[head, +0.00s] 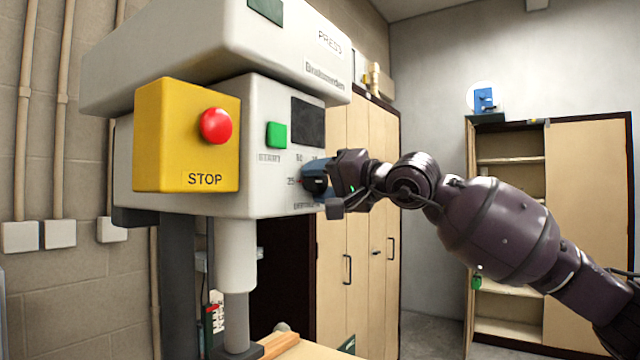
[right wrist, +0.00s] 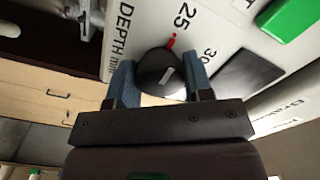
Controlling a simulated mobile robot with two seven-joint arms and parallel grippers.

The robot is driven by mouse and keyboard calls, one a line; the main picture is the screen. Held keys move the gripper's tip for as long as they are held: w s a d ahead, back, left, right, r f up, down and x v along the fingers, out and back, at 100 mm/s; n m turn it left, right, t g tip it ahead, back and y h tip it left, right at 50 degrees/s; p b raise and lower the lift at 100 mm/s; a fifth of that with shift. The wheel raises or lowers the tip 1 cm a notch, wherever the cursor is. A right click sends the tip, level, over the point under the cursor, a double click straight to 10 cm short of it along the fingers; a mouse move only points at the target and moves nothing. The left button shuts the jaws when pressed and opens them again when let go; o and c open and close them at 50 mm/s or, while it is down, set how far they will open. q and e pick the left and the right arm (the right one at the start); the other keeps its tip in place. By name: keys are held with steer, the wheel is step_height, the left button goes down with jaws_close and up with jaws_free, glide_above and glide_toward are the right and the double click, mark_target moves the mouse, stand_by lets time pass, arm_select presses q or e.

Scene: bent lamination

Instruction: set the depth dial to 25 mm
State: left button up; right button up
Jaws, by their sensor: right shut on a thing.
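The black depth dial (head: 314,185) is on the lower right of the press's front panel. The 30 (right wrist: 209,53) is further round to the right. My right gripper (right wrist: 161,84) has its two blue fingers on either side of the dial and is shut on it; it also shows in the head view (head: 326,180). My left gripper is out of view.
On the press (head: 265,205) are a green start button (head: 276,135), a dark square panel (head: 308,122) and a yellow box (head: 160,135) with a red stop button (head: 215,126). The press column and ram are below. Wooden cabinets (head: 365,200) stand behind.

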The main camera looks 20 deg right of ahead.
stand_by(0.4)
steer(key=o, duration=0.9)
steer(key=shift+s, duration=0.1)
steer(key=v, duration=1)
steer(key=shift+s+d, duration=0.25)
